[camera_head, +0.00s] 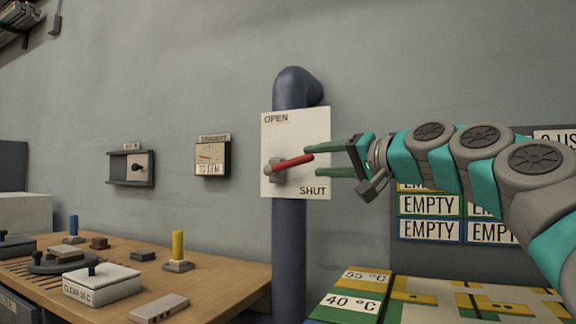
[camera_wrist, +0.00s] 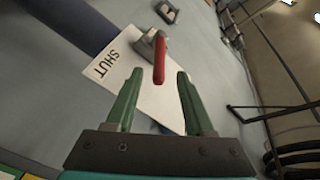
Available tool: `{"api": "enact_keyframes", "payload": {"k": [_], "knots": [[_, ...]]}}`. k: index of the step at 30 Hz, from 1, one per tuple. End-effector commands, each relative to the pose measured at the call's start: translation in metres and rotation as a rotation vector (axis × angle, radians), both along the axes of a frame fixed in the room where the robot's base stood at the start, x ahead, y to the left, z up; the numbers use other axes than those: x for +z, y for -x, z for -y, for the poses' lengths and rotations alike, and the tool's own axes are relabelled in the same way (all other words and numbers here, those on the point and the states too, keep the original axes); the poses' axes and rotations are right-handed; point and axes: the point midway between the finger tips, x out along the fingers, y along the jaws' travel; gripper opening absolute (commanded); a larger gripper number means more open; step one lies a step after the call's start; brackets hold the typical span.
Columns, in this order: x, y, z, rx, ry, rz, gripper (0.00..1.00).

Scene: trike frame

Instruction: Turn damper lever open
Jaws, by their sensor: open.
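The damper lever (camera_head: 292,162) has a red handle on a grey pivot, mounted on a white plate (camera_head: 310,124) marked OPEN at the top and SHUT at the bottom. The handle points right and slightly up, between the two marks. My gripper (camera_head: 308,161) is open, with green fingers pointing left at the lever's free end. In the wrist view the red lever (camera_wrist: 159,62) lies ahead of and between the open fingertips (camera_wrist: 160,76), with its tip near their level. I cannot tell whether a finger touches it.
A blue-grey pipe (camera_head: 289,235) runs up behind the plate. A draught gauge (camera_head: 211,157) and a switch box (camera_head: 132,166) are on the wall to the left. A wooden bench (camera_head: 215,275) stands lower left, and a board with EMPTY labels (camera_head: 430,230) is on the right.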

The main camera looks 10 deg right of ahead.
Motion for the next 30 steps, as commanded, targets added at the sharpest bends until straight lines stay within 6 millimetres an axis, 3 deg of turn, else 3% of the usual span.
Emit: {"api": "enact_keyframes", "payload": {"k": [16,27,30], "knots": [[0.0,-0.057,-0.036,-0.003,0.005,0.0,0.53],[0.0,-0.064,-0.041,-0.004,0.004,0.002,0.53],[0.0,-0.064,-0.041,-0.004,0.004,0.002,0.42]]}}
